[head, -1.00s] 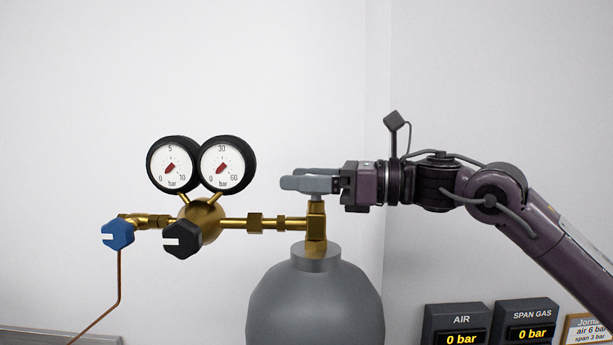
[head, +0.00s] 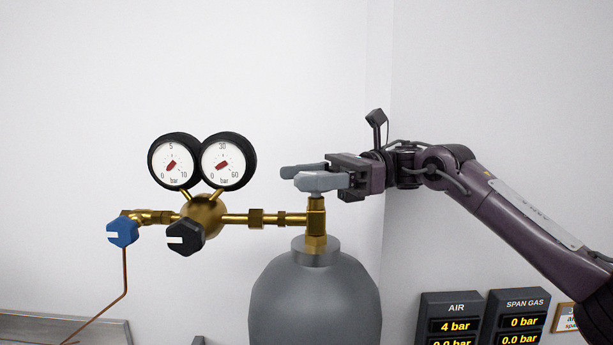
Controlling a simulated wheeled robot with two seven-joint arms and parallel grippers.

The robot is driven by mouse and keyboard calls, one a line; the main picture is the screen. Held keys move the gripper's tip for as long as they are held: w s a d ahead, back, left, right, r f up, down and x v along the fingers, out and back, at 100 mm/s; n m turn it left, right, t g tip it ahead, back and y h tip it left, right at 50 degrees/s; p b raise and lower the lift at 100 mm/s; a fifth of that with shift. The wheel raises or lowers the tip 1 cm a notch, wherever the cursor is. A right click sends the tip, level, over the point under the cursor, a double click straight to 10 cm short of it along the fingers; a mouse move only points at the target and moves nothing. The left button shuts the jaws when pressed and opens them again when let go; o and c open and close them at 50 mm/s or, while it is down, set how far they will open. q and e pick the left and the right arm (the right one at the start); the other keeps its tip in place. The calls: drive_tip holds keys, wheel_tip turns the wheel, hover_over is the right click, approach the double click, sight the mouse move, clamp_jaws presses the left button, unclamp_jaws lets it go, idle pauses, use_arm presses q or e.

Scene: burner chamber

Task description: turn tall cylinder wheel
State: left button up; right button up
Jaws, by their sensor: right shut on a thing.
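The tall grey cylinder (head: 315,300) stands upright with a brass valve (head: 316,222) on its neck. My right gripper (head: 305,177) comes in from the right at the valve's top. Its two light grey fingers are shut on the wheel, one on the near side and one on the far side. The wheel itself is mostly hidden by the fingers, so its turn angle cannot be read. My left gripper is not in view.
A brass regulator (head: 203,215) with two gauges, a black knob (head: 186,237) and a blue knob (head: 122,232) extends left from the valve. The AIR display (head: 455,325) reads 4 bar. The SPAN GAS display (head: 522,322) reads 0 bar. Space above is clear.

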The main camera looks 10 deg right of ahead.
sight(307, 174)
idle(0.4)
drive_tip(key=o, duration=1)
drive_tip(key=shift+r+b, duration=0.35)
drive_tip(key=shift+r, duration=0.2)
wheel_tip(307, 174, up, 8)
drive_tip(key=shift+f+b, duration=0.15)
drive_tip(key=shift+b, duration=0.75)
wheel_tip(307, 174, up, 11)
drive_tip(key=p, duration=0.2)
drive_tip(key=shift+p, duration=0.35)
drive_tip(key=shift+d, duration=0.1)
